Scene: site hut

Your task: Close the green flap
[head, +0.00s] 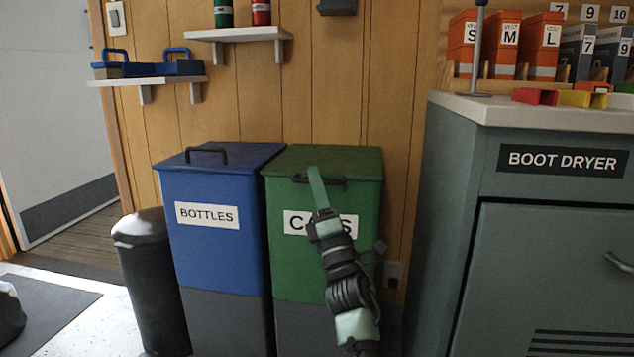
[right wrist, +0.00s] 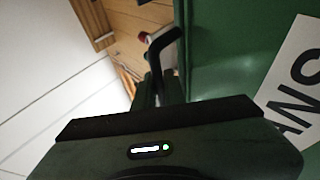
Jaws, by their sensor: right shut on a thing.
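The green flap (head: 345,160) is the lid of the green bin (head: 370,230), whose partly covered label starts with "CA". The flap looks lying down, about level with the blue lid beside it; I cannot tell if a small gap is left. Its black bar handle (head: 335,182) is at the front edge and also shows in the right wrist view (right wrist: 163,45). My right gripper (head: 316,180) comes up in front of the bin and is shut on this handle, hiding part of the handle and label. My left gripper is in neither view.
A blue bin (head: 215,255) labelled BOTTLES stands close on the left, with a black pedal bin (head: 150,285) beyond it. The boot dryer cabinet (head: 455,200) is on the right. A shelf (head: 240,34) hangs above.

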